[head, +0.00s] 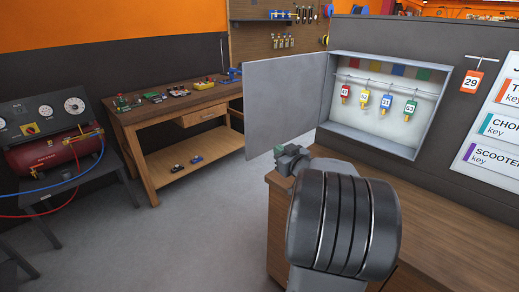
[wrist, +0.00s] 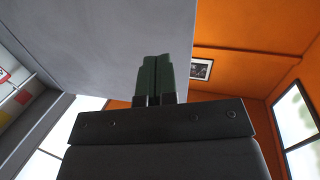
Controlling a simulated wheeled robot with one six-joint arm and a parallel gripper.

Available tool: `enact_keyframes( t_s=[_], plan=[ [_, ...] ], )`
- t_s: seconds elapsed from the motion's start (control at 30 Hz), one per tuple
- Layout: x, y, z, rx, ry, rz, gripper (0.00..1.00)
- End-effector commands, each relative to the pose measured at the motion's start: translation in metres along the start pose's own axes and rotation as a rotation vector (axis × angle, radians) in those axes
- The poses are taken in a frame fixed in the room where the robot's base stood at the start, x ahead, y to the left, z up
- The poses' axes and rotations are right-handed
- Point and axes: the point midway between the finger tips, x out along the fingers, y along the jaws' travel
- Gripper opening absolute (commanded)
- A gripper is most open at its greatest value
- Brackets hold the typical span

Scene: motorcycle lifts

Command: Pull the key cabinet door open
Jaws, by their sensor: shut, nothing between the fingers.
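The key cabinet (head: 432,78) is on the grey panel at the right, and its grey door (head: 285,100) stands wide open, swung out to the left.
A wooden counter (head: 283,215) is below the cabinet. A tag numbered 29 (head: 472,81) hangs right of it. A wooden workbench (head: 175,112) and a red compressor (head: 50,152) stand at the left. The grey floor (head: 190,235) between is clear.

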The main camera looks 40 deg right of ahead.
Motion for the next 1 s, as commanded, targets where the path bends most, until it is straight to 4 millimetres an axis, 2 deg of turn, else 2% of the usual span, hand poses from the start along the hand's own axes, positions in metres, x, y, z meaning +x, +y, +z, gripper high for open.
enact_keyframes(
  t_s=[0.03, 0.1, 0.23, 0.37, 0.47, 0.8, 1.0],
  plan=[
    [-0.005, 0.007, 0.011, 0.019, 0.018, -0.036, 0.00],
    [-0.011, 0.010, 0.017, 0.043, 0.042, -0.090, 0.00],
    [-0.020, 0.012, 0.024, 0.077, 0.069, -0.160, 0.00],
    [-0.017, 0.011, 0.026, 0.092, 0.080, -0.192, 0.00],
    [-0.005, 0.008, 0.024, 0.095, 0.083, -0.200, 0.00],
    [0.058, -0.004, 0.017, 0.094, 0.083, -0.199, 0.00],
    [0.088, -0.010, 0.014, 0.093, 0.082, -0.197, 0.00]
  ],
)
